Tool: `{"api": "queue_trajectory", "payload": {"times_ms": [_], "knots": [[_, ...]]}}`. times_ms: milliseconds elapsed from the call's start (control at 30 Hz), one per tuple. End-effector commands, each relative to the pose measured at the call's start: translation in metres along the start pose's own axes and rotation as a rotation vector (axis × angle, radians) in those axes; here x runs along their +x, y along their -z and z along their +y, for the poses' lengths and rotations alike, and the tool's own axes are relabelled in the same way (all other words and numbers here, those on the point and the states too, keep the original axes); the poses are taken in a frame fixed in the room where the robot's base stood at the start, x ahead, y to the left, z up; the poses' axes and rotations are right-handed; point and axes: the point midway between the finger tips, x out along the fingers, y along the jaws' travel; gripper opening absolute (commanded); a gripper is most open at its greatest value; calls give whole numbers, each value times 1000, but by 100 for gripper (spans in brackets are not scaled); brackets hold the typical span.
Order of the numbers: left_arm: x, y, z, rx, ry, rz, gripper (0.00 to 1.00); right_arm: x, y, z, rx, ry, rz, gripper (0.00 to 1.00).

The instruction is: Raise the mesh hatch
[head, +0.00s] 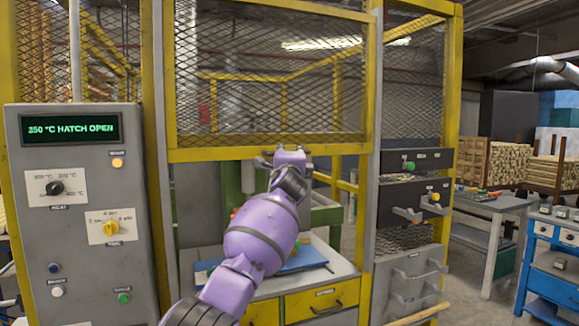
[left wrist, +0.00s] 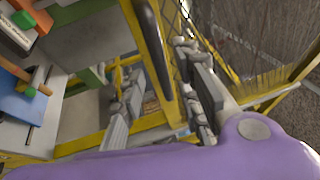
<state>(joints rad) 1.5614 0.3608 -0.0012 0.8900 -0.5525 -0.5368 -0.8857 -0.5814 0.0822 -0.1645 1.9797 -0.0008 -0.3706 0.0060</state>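The mesh hatch (head: 270,85) is a yellow-framed wire panel in the middle of the head view. Its lower rail (head: 215,154) stands above an open gap, through which a bench shows. A handle shows on the rail; in the left wrist view a dark bar (left wrist: 154,60) runs between my fingers. My left gripper (head: 288,158) is at the rail, partly hidden by my purple arm. In the left wrist view its fingers (left wrist: 165,95) are spread apart on either side of the bar, with a visible gap on the left. My right gripper is out of view.
A grey control panel (head: 85,220) at left reads "350 °C HATCH OPEN" on its display (head: 70,128). A yellow post (head: 152,100) stands beside it. Grey and black drawer units (head: 412,200) stand right of the opening. A blue sheet (head: 303,260) lies on the bench.

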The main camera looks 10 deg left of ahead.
Motion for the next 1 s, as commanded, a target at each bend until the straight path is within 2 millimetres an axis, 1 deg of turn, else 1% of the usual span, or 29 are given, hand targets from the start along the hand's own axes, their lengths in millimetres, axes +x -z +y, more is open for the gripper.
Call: {"api": "queue_trajectory", "payload": {"times_ms": [400, 500, 700, 1000], "knots": [[-62, 0, 0, 1, 1, 3, 31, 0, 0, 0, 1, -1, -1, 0], [-74, 0, 0, 2, 1, 2, 31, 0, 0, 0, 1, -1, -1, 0], [-87, 0, 0, 1, 0, 1, 31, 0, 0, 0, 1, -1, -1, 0], [-89, 0, 0, 1, -1, 1, 31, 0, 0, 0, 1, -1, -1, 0]]}}
